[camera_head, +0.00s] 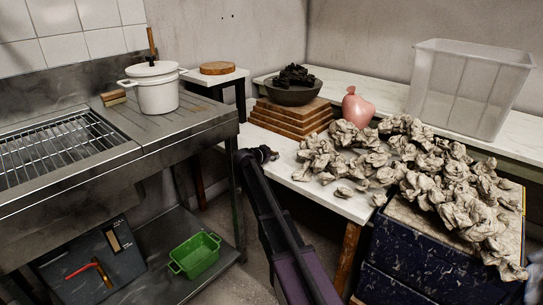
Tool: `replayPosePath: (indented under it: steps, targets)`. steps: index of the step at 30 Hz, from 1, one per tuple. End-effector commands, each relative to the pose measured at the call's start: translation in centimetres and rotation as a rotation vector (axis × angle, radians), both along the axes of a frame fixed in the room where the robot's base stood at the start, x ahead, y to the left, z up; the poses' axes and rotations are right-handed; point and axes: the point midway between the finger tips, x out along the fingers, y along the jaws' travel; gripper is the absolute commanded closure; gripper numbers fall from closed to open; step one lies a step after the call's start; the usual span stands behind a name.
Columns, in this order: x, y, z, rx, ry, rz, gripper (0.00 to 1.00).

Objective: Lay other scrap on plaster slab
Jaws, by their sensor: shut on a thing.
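Crumpled grey-beige clay scrap (405,160) lies in a heap of many pieces on the right. It spreads from a white slab-like top (345,207) on wooden legs onto a speckled top (402,226) over dark blue boxes. I cannot tell for sure which surface is the plaster slab. My gripper (266,153) is at the left edge of the white top, left of the heap and apart from it. It is small and dark here. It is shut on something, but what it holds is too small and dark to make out.
Stacked wooden boards (291,117) carry a dark bowl (292,93) of black lumps. A pink vase (357,107) and a clear bin (464,88) stand behind the heap. A steel sink bench (187,128) with a white pot (156,93) is left. A green basket (195,255) sits low.

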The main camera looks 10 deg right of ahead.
Motion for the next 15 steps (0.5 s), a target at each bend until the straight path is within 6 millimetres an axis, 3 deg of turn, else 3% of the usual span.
replayPosePath:
  steps: [1, 3, 4, 15]
  targets:
    - [-0.13, -0.03, -0.28, 0.011, 0.002, -0.006, 0.41]
    - [-0.15, -0.03, -0.29, 0.013, 0.002, -0.005, 0.2]
    - [-0.17, -0.02, -0.31, 0.014, 0.002, -0.007, 0.15]
    - [-0.22, 0.07, -0.35, 0.016, 0.002, -0.006, 0.15]
